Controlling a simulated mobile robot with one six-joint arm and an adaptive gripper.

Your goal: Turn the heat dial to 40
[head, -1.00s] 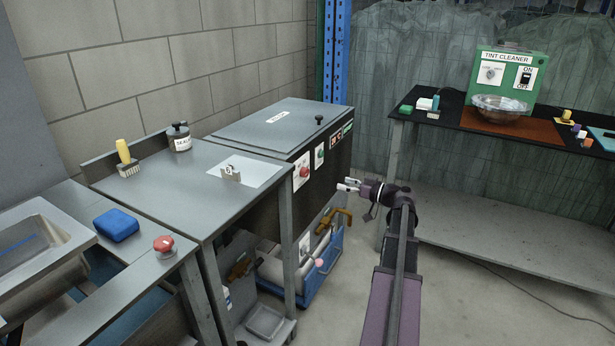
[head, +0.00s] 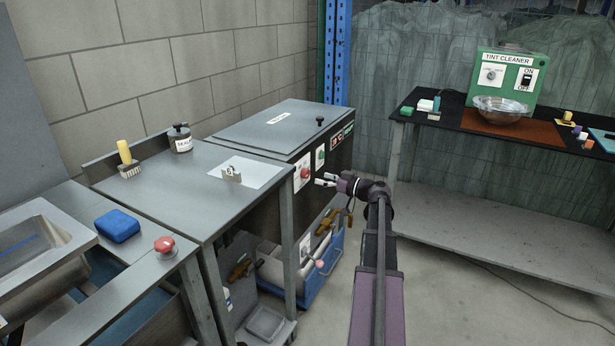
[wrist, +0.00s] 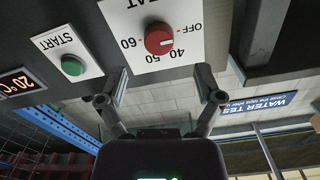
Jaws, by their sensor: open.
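The heat dial (head: 305,173) is a red round knob on a white plate on the dark front of the grey-topped tank unit. In the wrist view the dial (wrist: 159,41) appears upside down, with OFF, 40, 50 and 60 around it. A small pale mark on the knob points to the right, towards the OFF and 40 side; the exact setting is hard to tell. My gripper (head: 325,180) is open and empty in front of the panel. In the wrist view its two fingertips (wrist: 160,92) are spread wide, below the dial in the picture and apart from it.
A green START button (wrist: 73,65) on its own plate and a red-lit 20 °C display (wrist: 17,83) sit beside the dial. A grey worktable (head: 150,195) adjoins the tank unit. A blue crate (head: 315,285) stands below. The floor to the right is open.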

